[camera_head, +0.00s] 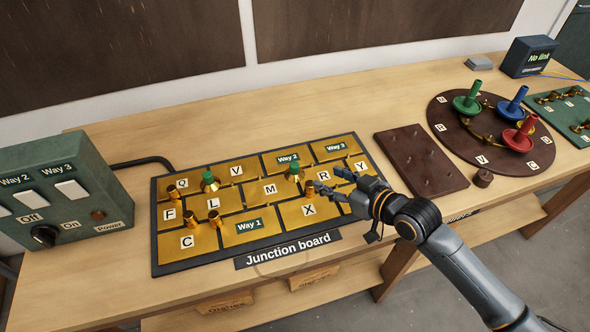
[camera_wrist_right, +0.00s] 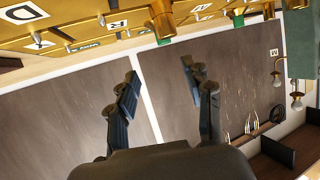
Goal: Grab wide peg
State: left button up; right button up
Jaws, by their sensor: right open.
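The junction board (camera_head: 240,255) lies on the bench with brass plates and upright pegs. Narrow brass pegs stand at its left, including one near C (camera_head: 190,217), one near L (camera_head: 215,218) and one near Q (camera_head: 172,192). Two wider, green-topped pegs stand near Q (camera_head: 210,181) and near M (camera_head: 293,172). Another brass peg (camera_head: 310,188) stands near R, just left of my fingers. Which one the task calls wide I cannot tell. My right gripper (camera_head: 332,182) is open and empty over the board's right part. Its spread fingers also show in the right wrist view (camera_wrist_right: 158,78).
A green switch box (camera_head: 75,195) stands at the left. Right of the board are a dark pinned plate (camera_head: 415,165) and a round board (camera_head: 450,135) with green (camera_head: 467,104), blue (camera_head: 513,106) and red (camera_head: 520,138) flanged pegs. The bench front is mostly clear.

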aim_at(297, 166)
jog(key=x, duration=0.7)
jog(key=shift+s+p, duration=0.1)
jog(key=shift+p, duration=0.3)
jog(key=shift+a+p+x, duration=0.3)
jog(key=shift+p+x, duration=0.45)
jog(key=shift+x, duration=1.6)
jog(key=shift+a, duration=0.2)
grip_shut()
